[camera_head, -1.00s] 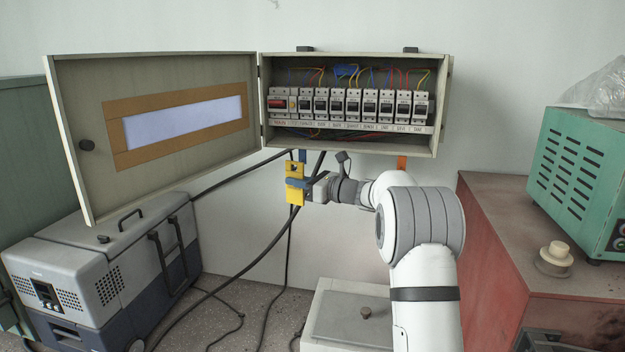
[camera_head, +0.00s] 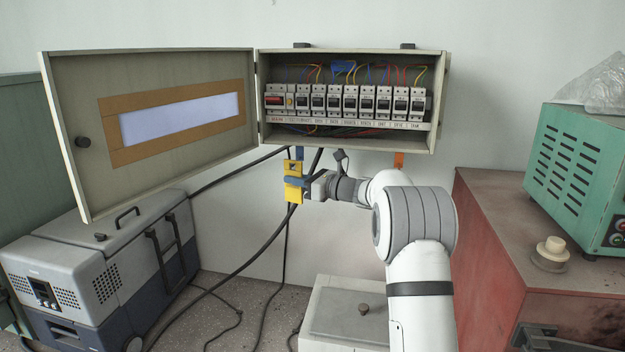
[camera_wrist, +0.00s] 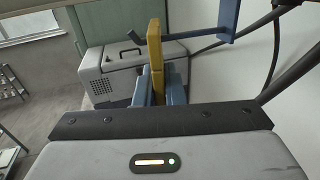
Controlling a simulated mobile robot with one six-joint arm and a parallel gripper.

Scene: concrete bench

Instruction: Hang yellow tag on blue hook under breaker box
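The yellow tag (camera_head: 293,194) hangs upright just below the breaker box (camera_head: 347,142), a dark hole near its top. My gripper (camera_head: 297,182) is shut on it, with blue fingers across its middle. In the wrist view the tag (camera_wrist: 154,45) stands edge-on between the fingers (camera_wrist: 155,92). The blue hook (camera_head: 299,153) drops from the box's underside at the tag's upper edge. In the wrist view the hook (camera_wrist: 229,18) has an arm reaching left to the tag.
An orange hook (camera_head: 398,160) hangs under the box to the right. The box door (camera_head: 75,105) is open to the left. Black cables (camera_head: 262,250) run behind the tag. A grey cooler (camera_head: 90,262) stands left, a red cabinet (camera_head: 500,225) right.

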